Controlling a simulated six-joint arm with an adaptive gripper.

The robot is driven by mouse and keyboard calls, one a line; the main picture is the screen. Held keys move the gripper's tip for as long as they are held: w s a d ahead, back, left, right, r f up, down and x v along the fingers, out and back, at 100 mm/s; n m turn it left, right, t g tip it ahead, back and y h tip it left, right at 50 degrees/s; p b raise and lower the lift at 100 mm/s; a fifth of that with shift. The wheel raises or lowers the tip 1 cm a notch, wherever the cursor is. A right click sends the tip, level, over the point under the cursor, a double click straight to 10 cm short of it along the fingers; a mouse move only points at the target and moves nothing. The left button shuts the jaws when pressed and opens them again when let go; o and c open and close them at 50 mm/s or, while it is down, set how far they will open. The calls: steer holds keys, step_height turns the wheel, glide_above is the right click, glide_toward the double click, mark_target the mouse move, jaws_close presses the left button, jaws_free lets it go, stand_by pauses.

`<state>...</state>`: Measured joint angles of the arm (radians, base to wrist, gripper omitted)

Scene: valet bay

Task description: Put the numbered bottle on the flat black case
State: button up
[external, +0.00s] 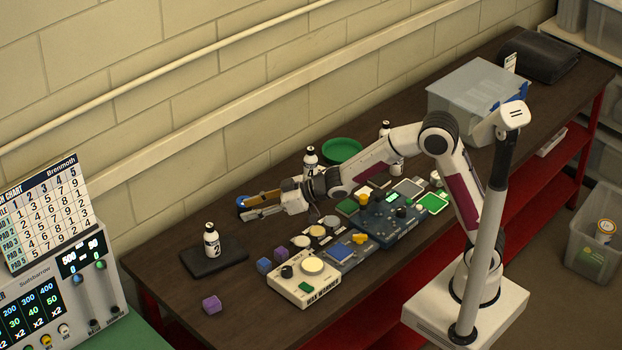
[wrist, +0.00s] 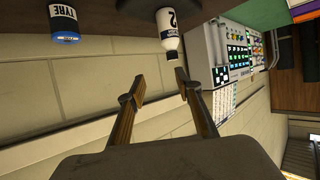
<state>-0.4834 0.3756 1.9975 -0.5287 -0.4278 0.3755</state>
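The white numbered bottle (external: 211,243) with a black cap stands upright on the flat black case (external: 232,257), near the left end of the table. The bottle appears beyond the fingertips there.
A blue-ended TYRE container (wrist: 63,24) is near my gripper. Another white bottle (external: 310,160) stands behind my arm by a green bowl (external: 342,150). A control panel (external: 60,270) is at left.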

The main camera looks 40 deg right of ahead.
steer(key=s+d+r+m+h, duration=0.2)
steer(key=s+d, duration=0.2)
steer(key=d, duration=0.5)
steer(key=s+d+r+m+h, duration=0.1)
steer(key=s+d+r+h, duration=0.2)
steer(key=d, duration=0.6)
steer(key=s+d+r+m+h, duration=0.2)
steer(key=s+d, duration=0.2)
steer(key=d, duration=0.5)
steer(key=s+d+f+m+g, duration=0.1)
steer(key=s+d, duration=0.3)
steer(key=s, duration=0.8)
steer(key=s+d+f+m+g+h, duration=0.1)
steer(key=s+d, duration=0.4)
steer(key=s, duration=0.7)
step_height(320, 180, down, 2)
steer(key=shift+d+f+m+g+h, duration=0.1)
steer(key=shift+d+m+g+h, duration=0.2)
steer(key=shift+m+g, duration=0.65)
